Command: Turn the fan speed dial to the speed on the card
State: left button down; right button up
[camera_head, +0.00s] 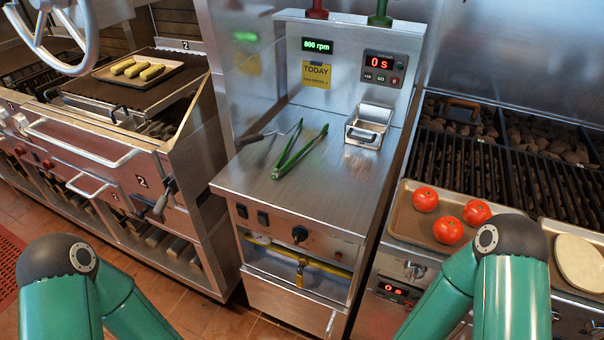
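A black round dial (299,233) sits on the front panel of the middle steel cabinet, right of two black switches (252,214). Its pointer setting is too small to read. A yellow card (316,75) on the back panel reads "TODAY" with a smaller line, apparently about fan speed; its number is not clear. A green display (317,46) above the card reads "800 rpm". My two arms show at the lower left and lower right, in front of the cabinets. Neither gripper is in view.
Green tongs (300,152), a dark-handled tool (268,136) and a steel container (368,126) stand on the cabinet top. A yellow pipe with a valve (300,264) runs below the dial. A tray (408,213) with tomatoes is at the right; a grill (130,96) is at the left.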

aim_at(299, 235)
jog(key=u, duration=0.05)
jog(key=k, duration=1)
jog(key=u, duration=0.85)
jog(key=i, duration=0.9)
jog(key=z, duration=0.7)
